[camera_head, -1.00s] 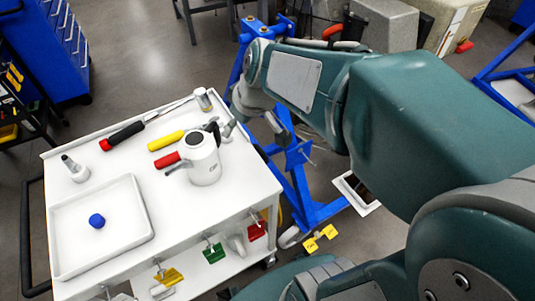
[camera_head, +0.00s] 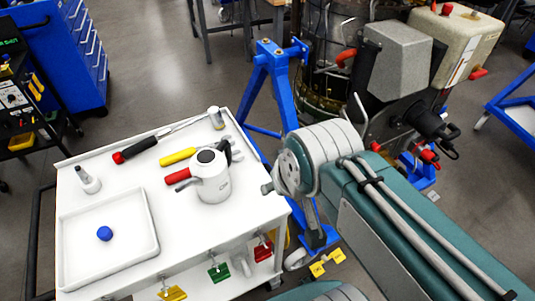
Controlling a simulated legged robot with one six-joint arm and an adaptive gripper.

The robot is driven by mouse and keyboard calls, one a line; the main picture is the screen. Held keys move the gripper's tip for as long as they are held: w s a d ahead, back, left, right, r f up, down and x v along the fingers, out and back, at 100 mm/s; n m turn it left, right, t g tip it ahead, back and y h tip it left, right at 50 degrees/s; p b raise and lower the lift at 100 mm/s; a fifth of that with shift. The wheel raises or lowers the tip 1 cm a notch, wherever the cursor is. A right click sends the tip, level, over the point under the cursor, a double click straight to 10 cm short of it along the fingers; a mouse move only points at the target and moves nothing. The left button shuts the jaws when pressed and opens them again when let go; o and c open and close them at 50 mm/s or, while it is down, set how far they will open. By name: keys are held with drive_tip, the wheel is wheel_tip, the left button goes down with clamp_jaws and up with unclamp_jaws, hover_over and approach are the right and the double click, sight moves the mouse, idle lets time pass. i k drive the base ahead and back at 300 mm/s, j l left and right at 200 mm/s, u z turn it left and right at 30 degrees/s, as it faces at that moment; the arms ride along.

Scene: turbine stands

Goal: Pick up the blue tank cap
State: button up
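The blue tank cap (camera_head: 104,233) is a small round blue piece. It lies alone inside a shallow white tray (camera_head: 152,206) on the left front of a white cart top. Nothing covers it, and no part of my arm touches it. My teal and grey arm reaches in from the lower right, with a grey joint beside the cart's right edge. I cannot make out the fingers of my gripper in this view.
A white jug (camera_head: 213,181) with a red handle stands right of the tray. A yellow-handled tool (camera_head: 178,156), a red-and-black-handled tool (camera_head: 140,148), a small metal cylinder (camera_head: 215,118) and a white bottle (camera_head: 88,180) are behind the tray. A blue stand (camera_head: 259,75) is beyond the cart.

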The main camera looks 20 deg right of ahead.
sight(105, 233)
drive_tip(key=k+j+u, duration=0.1)
drive_tip(key=u, duration=0.25)
drive_tip(key=j+u, duration=0.3)
drive_tip(key=k+j+u, duration=0.1)
drive_tip(key=u, duration=0.25)
drive_tip(key=j+z, duration=0.1)
drive_tip(key=z, duration=2.75)
drive_tip(key=u, duration=2.85)
